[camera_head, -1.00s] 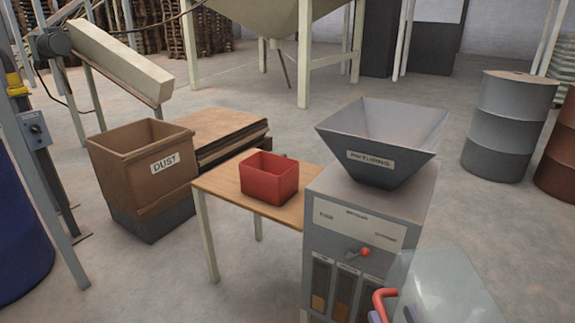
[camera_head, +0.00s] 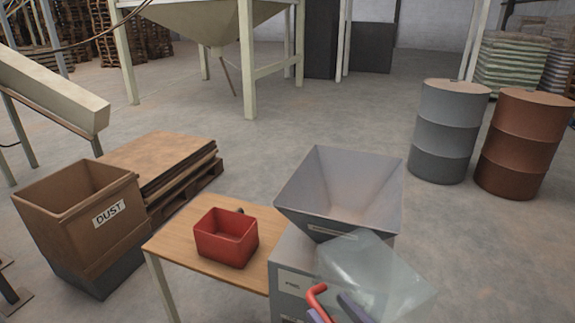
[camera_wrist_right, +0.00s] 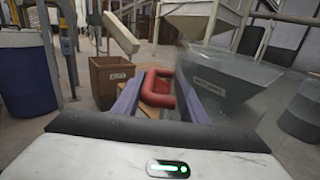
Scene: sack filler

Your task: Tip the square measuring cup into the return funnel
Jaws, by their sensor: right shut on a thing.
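The square measuring cup (camera_head: 375,270) is clear, with a red handle (camera_head: 315,293). My right gripper (camera_head: 333,308) is shut on that handle with its purple fingers. In the wrist view the handle (camera_wrist_right: 158,90) sits between the fingers, and the clear cup wall shows faintly to its right. I cannot tell what the cup holds. The return funnel (camera_head: 335,190) is a grey, open square hopper on a grey cabinet (camera_head: 290,285). In the head view the cup overlaps the funnel's lower front right; I cannot tell whether they touch. My left gripper is not in view.
A red bin (camera_head: 226,240) stands on a wooden table (camera_head: 180,245) left of the cabinet. A brown DUST bin (camera_head: 80,215) and a pallet of boards (camera_head: 160,165) are further left. Grey (camera_head: 445,130) and rust-red (camera_head: 520,145) drums stand back right. Open floor lies on the right.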

